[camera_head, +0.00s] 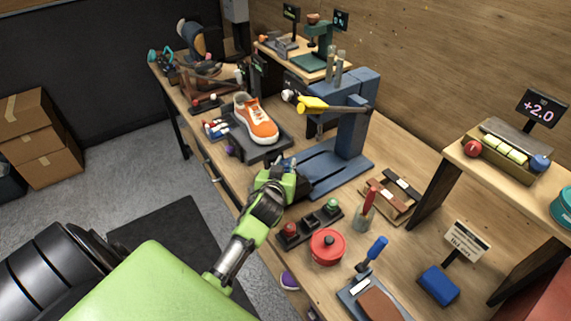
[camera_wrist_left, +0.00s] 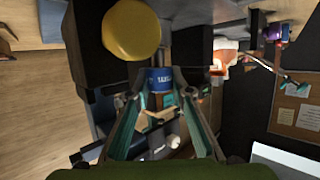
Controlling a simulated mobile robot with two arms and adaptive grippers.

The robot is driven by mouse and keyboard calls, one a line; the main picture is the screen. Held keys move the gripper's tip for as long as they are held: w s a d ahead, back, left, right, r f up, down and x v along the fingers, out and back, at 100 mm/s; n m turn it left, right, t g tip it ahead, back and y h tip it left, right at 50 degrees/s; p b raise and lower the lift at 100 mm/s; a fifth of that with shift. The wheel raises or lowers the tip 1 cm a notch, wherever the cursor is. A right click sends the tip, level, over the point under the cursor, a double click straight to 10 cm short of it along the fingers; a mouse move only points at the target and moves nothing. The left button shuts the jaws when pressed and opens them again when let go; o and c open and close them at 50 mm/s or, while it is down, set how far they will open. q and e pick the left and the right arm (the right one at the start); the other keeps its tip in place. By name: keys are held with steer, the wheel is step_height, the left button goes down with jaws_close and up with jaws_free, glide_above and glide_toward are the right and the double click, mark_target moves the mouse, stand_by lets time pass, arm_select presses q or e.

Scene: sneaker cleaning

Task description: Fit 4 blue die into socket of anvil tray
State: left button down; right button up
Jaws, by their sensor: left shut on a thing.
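My left gripper (camera_head: 290,180) is at the near left edge of the blue press base (camera_head: 322,168). In the left wrist view the left gripper (camera_wrist_left: 160,92) is shut on a blue die (camera_wrist_left: 160,79) with white marking, held between its fingertips. A dark die rack (camera_head: 311,224) with a red die (camera_head: 290,228) and a green die (camera_head: 332,204) stands to the gripper's right. I cannot make out the anvil tray's socket. My right gripper is not in view.
The blue press (camera_head: 354,115) with a yellow-headed lever (camera_head: 312,104) rises behind the gripper. An orange sneaker (camera_head: 256,120) sits on a dark stand farther back. A red round pot (camera_head: 327,246) and a cup with a red-handled tool (camera_head: 364,212) are nearer.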

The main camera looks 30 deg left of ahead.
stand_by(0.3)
arm_select(q)
steer(key=shift+f+b, duration=0.7)
steer(key=shift+f, duration=0.35)
steer(key=c, duration=1.7)
jaws_free()
steer(key=shift+s+f, duration=0.1)
steer(key=v, duration=1.2)
steer(key=shift+d, duration=0.1)
